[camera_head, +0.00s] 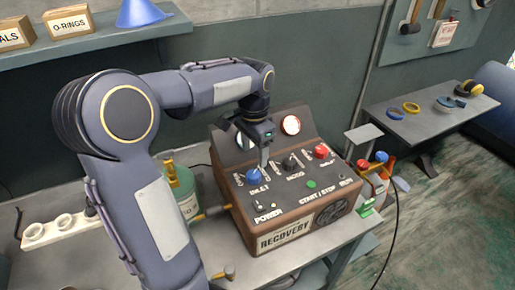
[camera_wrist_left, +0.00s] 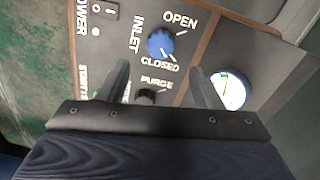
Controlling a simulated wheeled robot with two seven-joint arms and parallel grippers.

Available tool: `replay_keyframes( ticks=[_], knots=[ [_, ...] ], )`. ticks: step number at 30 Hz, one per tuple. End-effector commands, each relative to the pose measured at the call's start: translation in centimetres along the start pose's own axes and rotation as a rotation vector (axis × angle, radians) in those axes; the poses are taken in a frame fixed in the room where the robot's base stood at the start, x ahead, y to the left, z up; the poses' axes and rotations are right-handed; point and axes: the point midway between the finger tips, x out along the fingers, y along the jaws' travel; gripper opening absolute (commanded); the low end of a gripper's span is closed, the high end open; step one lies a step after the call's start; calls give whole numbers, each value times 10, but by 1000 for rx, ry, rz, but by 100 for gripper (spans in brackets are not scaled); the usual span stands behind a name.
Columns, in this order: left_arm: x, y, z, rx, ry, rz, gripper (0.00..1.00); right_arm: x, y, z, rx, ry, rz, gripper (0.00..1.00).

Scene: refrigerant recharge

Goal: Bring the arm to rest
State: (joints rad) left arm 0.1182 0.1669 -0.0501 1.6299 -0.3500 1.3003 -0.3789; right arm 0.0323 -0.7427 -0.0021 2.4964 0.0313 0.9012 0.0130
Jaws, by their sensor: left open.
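My left arm reaches in from the left in the head view, and its gripper (camera_head: 265,158) hangs over the panel of the brown recovery machine (camera_head: 243,226). The blue inlet knob (camera_head: 253,176) sits just below and left of the fingertips. In the left wrist view the two fingers are apart with nothing between them, and the blue inlet knob (camera_wrist_left: 160,42) lies beyond them, between the OPEN and CLOSED labels. A black knob (camera_wrist_left: 147,96) marked PURGE shows between the fingers. A white gauge (camera_wrist_left: 229,90) is at the right. My right gripper is not in view.
The machine stands on a grey bench (camera_head: 325,239). A green cylinder (camera_head: 187,190) stands close to its left, partly behind my arm. A shelf (camera_head: 100,35) with boxes and a blue funnel (camera_head: 140,12) is above. A side table (camera_head: 425,118) holds several small items.

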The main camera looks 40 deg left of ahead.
Motion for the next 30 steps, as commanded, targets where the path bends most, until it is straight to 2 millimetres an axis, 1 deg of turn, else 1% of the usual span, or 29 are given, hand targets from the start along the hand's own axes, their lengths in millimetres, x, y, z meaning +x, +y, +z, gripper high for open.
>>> replay_keyframes(
  ticks=[8,11,14,17,18,21,24,27,30],
  knots=[
    [0,1,1,-2,3,1,59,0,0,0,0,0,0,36],
    [-5,10,8,-21,35,10,59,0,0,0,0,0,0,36],
    [-14,34,28,-69,109,38,59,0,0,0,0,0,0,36],
    [-21,70,55,-142,214,85,59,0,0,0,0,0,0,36],
    [-21,85,66,-176,257,107,59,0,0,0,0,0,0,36],
    [-17,121,91,-260,356,164,59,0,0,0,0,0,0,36],
    [-7,151,111,-332,434,219,59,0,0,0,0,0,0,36],
    [2,172,123,-388,488,261,59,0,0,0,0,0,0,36],
    [9,183,130,-421,517,287,59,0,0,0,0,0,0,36]
  ],
)
